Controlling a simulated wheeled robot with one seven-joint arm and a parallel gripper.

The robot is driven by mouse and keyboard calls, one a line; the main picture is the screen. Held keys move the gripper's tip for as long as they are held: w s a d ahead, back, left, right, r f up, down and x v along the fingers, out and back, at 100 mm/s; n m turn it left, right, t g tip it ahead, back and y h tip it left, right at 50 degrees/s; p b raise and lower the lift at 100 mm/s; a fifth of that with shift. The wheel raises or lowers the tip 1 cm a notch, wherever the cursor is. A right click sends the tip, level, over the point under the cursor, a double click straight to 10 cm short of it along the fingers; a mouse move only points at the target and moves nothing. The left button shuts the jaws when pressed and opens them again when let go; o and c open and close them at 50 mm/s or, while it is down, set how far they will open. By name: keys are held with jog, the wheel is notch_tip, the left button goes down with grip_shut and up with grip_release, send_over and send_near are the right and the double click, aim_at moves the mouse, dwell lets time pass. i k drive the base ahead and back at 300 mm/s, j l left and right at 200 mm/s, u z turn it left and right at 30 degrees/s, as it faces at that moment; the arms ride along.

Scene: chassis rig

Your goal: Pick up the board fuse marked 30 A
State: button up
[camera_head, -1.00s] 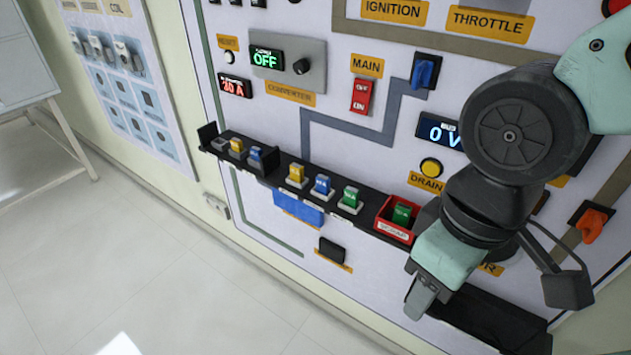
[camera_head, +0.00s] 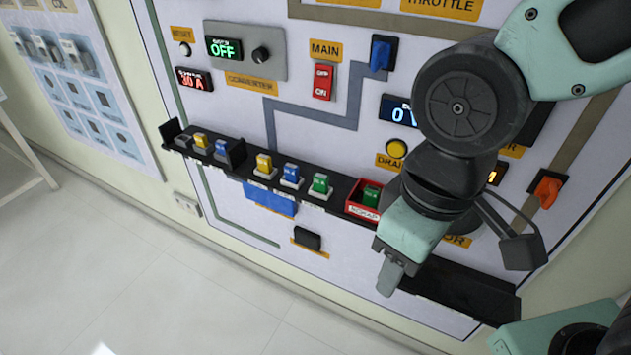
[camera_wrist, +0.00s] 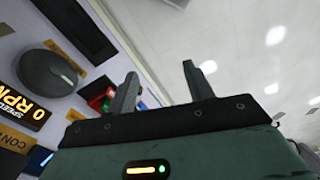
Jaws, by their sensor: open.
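Several coloured fuses stand along a black ledge (camera_head: 332,204) on the panel. A yellow fuse (camera_head: 264,164), a blue fuse (camera_head: 291,174) and a green fuse (camera_head: 320,184) stand on pale bases in the middle. Another green fuse (camera_head: 371,194) lies in a red tray (camera_head: 362,213). A yellow fuse (camera_head: 201,142) and a blue fuse (camera_head: 221,148) stand between black end plates at the left. No fuse's rating is readable. My gripper (camera_head: 391,279) is in front of the panel, right of and below the red tray; the wrist view shows its fingers (camera_wrist: 160,82) apart and empty.
A display (camera_head: 194,80) reads 30 A. A red main switch (camera_head: 323,82), blue lever (camera_head: 381,54), yellow drain button (camera_head: 397,149) and orange lever (camera_head: 548,190) stick out of the panel. A black block (camera_head: 307,238) sits below the ledge. The floor (camera_head: 150,290) at left is clear.

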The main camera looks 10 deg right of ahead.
aim_at(321, 180)
jog(key=l+u, duration=0.35)
jog(key=l, duration=0.3)
jog(key=u, duration=1.3)
jog(key=i+l, duration=0.05)
